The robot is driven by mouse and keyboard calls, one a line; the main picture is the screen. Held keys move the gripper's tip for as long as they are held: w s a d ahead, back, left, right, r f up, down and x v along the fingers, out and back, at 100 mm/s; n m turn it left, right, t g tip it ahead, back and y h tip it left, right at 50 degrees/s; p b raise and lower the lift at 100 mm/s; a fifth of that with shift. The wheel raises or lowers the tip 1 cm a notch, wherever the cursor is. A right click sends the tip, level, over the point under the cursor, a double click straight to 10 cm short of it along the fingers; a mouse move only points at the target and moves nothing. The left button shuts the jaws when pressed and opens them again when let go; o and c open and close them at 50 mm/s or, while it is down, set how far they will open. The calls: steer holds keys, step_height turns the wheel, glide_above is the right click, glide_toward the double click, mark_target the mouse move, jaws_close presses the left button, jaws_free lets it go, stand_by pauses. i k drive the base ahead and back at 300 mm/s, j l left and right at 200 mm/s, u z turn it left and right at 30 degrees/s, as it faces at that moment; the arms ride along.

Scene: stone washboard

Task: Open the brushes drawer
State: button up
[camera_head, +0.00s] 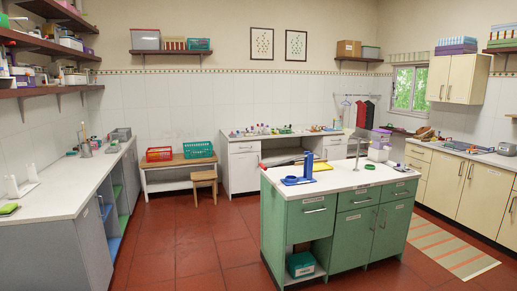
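I cannot read any label, so I cannot tell which drawer is the brushes drawer. The green island has a left drawer (312,211), a middle drawer (358,200) and a right drawer (402,190), each with a bar handle and all shut. The white back counter has a left drawer (244,148) and a right drawer (333,141), both shut. The cream cabinets have a drawer (418,153) at the right, also shut. My gripper is not in view.
Red tiled floor (180,250) is clear between the grey left counter (68,187) and the green island (288,223). A wooden stool (204,180) stands before a low bench with red (159,154) and teal baskets (198,150). A striped rug (452,248) lies right of the island.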

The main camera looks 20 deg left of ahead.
mark_target(250, 145)
steer(key=i+j+u, duration=0.5)
steer(key=i, duration=0.15)
steer(key=i+j+u, duration=0.35)
steer(key=i, duration=0.5)
steer(key=i+l+u, duration=0.1)
steer(key=i+u, duration=0.3)
steer(key=i, duration=0.45)
steer(key=i+u, duration=0.1)
steer(key=i, duration=1.65)
steer(key=i+j+z, duration=0.2)
steer(key=i, duration=1.55)
steer(key=i+l+z, duration=0.1)
steer(key=i+z, duration=0.25)
steer(key=i, duration=0.25)
steer(key=i+z, duration=0.35)
steer(key=i, duration=0.25)
steer(key=i+j+z, duration=0.35)
steer(key=i, duration=0.25)
steer(key=i+l+z, duration=0.2)
steer(key=i, duration=0.3)
steer(key=i+l+z, duration=0.15)
steer(key=i+l, duration=0.15)
steer(key=i, duration=0.15)
steer(key=i+l+z, duration=0.2)
steer(key=i, duration=0.35)
